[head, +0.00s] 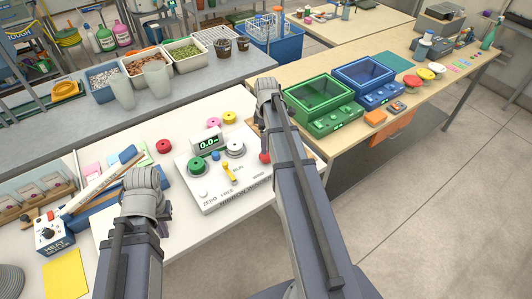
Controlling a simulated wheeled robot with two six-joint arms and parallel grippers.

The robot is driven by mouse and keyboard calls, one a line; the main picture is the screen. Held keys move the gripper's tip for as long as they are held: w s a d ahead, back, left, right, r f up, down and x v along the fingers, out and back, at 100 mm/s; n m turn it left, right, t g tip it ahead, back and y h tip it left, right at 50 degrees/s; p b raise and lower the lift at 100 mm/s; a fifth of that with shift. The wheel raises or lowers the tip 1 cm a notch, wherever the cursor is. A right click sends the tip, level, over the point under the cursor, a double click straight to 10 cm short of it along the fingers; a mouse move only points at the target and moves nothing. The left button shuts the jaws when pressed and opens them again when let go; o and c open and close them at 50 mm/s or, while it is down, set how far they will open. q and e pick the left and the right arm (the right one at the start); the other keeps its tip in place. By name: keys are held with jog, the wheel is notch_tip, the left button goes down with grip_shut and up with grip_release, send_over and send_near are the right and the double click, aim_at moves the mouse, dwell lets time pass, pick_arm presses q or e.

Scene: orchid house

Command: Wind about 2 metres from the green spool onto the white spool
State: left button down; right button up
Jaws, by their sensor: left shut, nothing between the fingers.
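The white winding machine (222,183) stands on the white table, its display (208,142) reading 0.0 m. The green spool (196,165) sits on its left side and the white spool (235,149) on its right. A yellow lever (229,172) stands near the front, by the lettering, and a red knob (264,157) is at the right. My left gripper (166,210) is shut and empty, left of the machine's front corner. My right arm passes over the machine's right side; its gripper (262,112) is mostly hidden behind the wrist.
Loose red (164,146), yellow (229,117) and pink (214,122) spools lie behind the machine. A heat sealer box (53,233) and a yellow sheet (65,275) are at the left. Green (318,98) and blue (368,83) bins stand on the wooden table at right.

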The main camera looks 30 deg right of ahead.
aim_at(266, 158)
pick_arm(q)
jog(key=shift+f+b, duration=3.7)
jog(key=shift+f, duration=0.15)
pick_arm(e)
jog(key=shift+f, duration=3.85)
jog(key=shift+c, duration=0.3)
jog(key=c, duration=1.3)
